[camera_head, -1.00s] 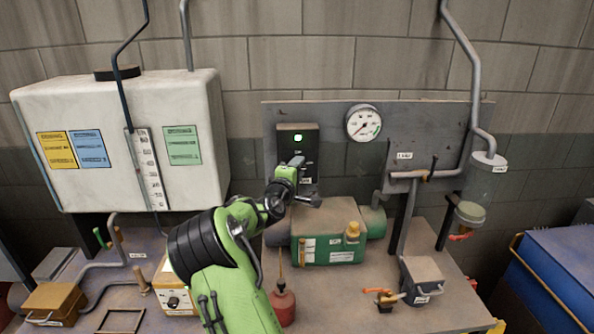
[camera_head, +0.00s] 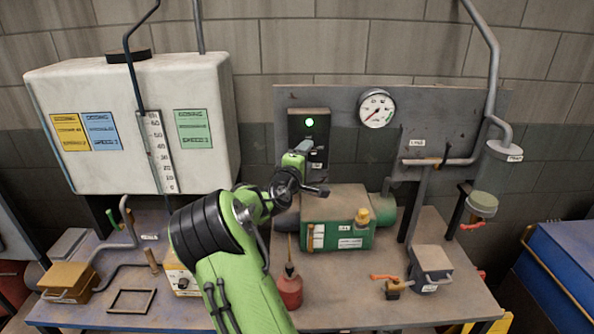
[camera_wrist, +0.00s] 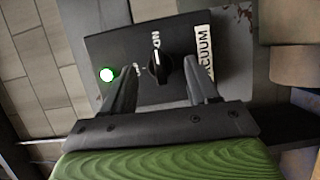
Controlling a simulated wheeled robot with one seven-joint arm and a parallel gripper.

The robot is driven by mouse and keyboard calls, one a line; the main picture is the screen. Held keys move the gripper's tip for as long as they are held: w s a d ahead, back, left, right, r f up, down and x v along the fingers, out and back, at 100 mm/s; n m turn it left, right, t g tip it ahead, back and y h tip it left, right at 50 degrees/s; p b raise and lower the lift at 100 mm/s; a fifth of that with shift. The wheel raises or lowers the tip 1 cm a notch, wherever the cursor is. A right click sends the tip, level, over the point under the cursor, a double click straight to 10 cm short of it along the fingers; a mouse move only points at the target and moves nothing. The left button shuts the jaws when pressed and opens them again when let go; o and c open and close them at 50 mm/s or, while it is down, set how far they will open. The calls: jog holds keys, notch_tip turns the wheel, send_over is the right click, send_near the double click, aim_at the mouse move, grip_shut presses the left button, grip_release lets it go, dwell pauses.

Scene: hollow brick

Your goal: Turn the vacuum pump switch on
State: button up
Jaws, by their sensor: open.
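The vacuum pump switch is a black box (camera_head: 309,126) with a lit green lamp on the grey back panel. In the wrist view the box (camera_wrist: 115,45) carries a black rotary knob (camera_wrist: 160,69), a "VACUUM" label and an "ON" mark. The knob's white line points toward "ON"; another mark is partly hidden by a finger. My gripper (camera_wrist: 161,76) is open, its fingers on either side of the knob with visible gaps. In the head view my gripper (camera_head: 305,147) is at the box's lower part and hides the knob.
A green pump (camera_head: 338,222) stands on the bench below the switch. A round gauge (camera_head: 376,108) and grey pipes (camera_head: 487,60) are to the right. A white tank (camera_head: 135,125) is at left. A red oil can (camera_head: 289,288) stands near my arm.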

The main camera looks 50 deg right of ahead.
jog(key=b+v, duration=0.2)
jog(key=v, duration=1.1)
jog(key=shift+a, duration=0.3)
jog(key=shift+s, duration=0.1)
